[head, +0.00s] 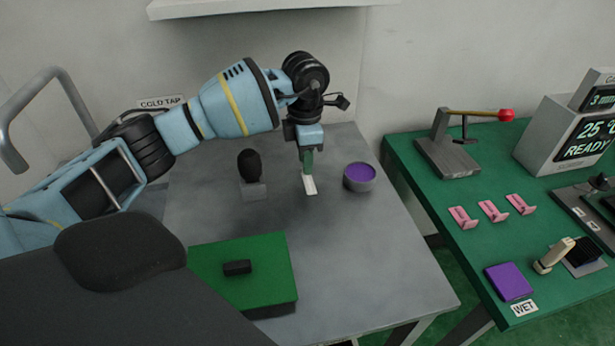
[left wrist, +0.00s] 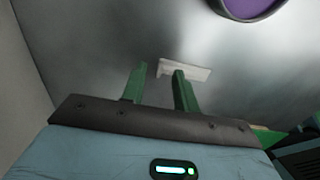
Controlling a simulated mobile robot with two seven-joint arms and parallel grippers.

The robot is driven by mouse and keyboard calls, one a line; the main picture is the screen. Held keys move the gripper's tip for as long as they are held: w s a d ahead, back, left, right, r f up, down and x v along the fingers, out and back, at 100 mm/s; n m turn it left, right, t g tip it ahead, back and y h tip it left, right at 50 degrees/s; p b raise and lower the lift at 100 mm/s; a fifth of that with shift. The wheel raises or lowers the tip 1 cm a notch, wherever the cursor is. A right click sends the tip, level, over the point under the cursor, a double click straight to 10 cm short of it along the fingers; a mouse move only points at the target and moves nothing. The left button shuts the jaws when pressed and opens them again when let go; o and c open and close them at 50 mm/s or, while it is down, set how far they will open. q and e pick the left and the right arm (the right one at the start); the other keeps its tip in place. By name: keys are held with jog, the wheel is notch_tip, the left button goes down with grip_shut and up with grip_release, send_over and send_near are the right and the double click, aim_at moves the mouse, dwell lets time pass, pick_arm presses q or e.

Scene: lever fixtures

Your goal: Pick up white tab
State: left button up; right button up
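The white tab (head: 310,185) is a small flat pale strip on the grey table, left of the purple-topped bowl. My left gripper (head: 307,168) points down just above and behind it. In the left wrist view the left gripper (left wrist: 160,76) has its two green fingers apart with a gap between them. The white tab (left wrist: 193,70) lies past the fingertips there, its left end in the gap and its middle partly behind the right finger. I cannot tell whether a finger touches it. My right gripper is not in view.
A grey bowl with purple inside (head: 359,177) stands close right of the tab. A black knob on a grey block (head: 251,176) stands left. A green box (head: 250,262) is in front. A green table (head: 400,160) with a red-knobbed lever (head: 448,150) and pink tabs (head: 492,210) is at right.

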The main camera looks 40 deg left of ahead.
pick_arm(q)
jog(key=shift+f, duration=0.6)
grip_shut()
jog(key=shift+r, duration=0.1)
jog(key=shift+r, duration=0.45)
jog(key=shift+s+d+r, duration=0.1)
jog(key=shift+s+r, duration=0.1)
jog(key=shift+r, duration=0.45)
jog(key=shift+s+r, duration=0.2)
jog(key=shift+r, duration=0.4)
jog(key=s+d, duration=0.2)
jog(key=s, duration=0.2)
jog(key=s+d+r, duration=0.1)
jog(key=s+d, duration=0.1)
jog(key=s, duration=0.3)
jog(key=s+d, duration=0.2)
jog(key=s, duration=0.3)
jog(key=shift+d+r+b, duration=0.1)
jog(key=shift+r+b, duration=0.1)
jog(key=shift+b, duration=0.15)
